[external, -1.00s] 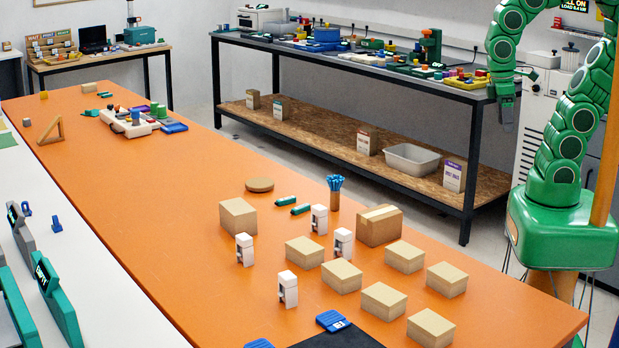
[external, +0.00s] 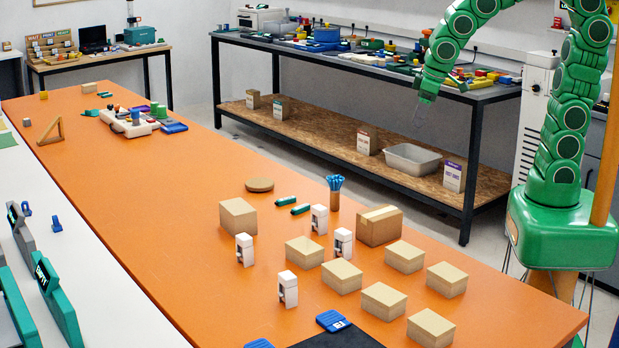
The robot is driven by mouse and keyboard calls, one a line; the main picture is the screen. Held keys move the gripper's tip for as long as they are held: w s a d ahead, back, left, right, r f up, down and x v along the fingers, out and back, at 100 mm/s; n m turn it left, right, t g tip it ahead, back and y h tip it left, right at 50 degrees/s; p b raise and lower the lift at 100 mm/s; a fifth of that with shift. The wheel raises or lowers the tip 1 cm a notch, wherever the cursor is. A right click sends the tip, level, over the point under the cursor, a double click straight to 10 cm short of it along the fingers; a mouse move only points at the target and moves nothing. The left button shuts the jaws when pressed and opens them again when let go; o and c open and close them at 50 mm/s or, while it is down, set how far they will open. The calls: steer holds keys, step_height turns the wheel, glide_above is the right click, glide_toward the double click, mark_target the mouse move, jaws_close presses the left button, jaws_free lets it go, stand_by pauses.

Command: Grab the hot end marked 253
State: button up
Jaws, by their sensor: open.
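Several small white hot ends stand upright on the orange table among cardboard boxes: a front one (external: 288,289), a left one (external: 245,250), a back one (external: 319,219) and a right one (external: 343,242). Each has a small dark marking on its face, too small to read, so I cannot tell which is marked 253. My gripper (external: 418,117) hangs at the end of the green arm, pointing down, high and behind the hot ends in the picture. It is open and empty, apart from all of them.
Several tan boxes (external: 404,257) stand close to the right of the hot ends. A taller carton (external: 380,226) and a cup of blue sticks (external: 334,194) stand behind. The table's left middle is clear.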

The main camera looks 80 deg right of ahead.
steer(key=w+a+f+n+t, duration=0.1)
steer(key=w+a+f+t, duration=0.1)
steer(key=w, duration=0.8)
steer(key=w+a+f+n+t+y, duration=0.1)
steer(key=w+a+n+t, duration=0.1)
steer(key=w, duration=0.7)
steer(key=w+a+f+n+t, duration=0.1)
steer(key=w+a+f+t, duration=0.15)
steer(key=w, duration=0.75)
steer(key=n+y, duration=0.7)
steer(key=y, duration=0.3)
glide_toward(244, 237)
steer(key=x, duration=0.2)
steer(key=shift+w+f, duration=0.25)
steer(key=shift+w, duration=0.05)
steer(key=shift+x, duration=3.75)
steer(key=shift+s, duration=0.1)
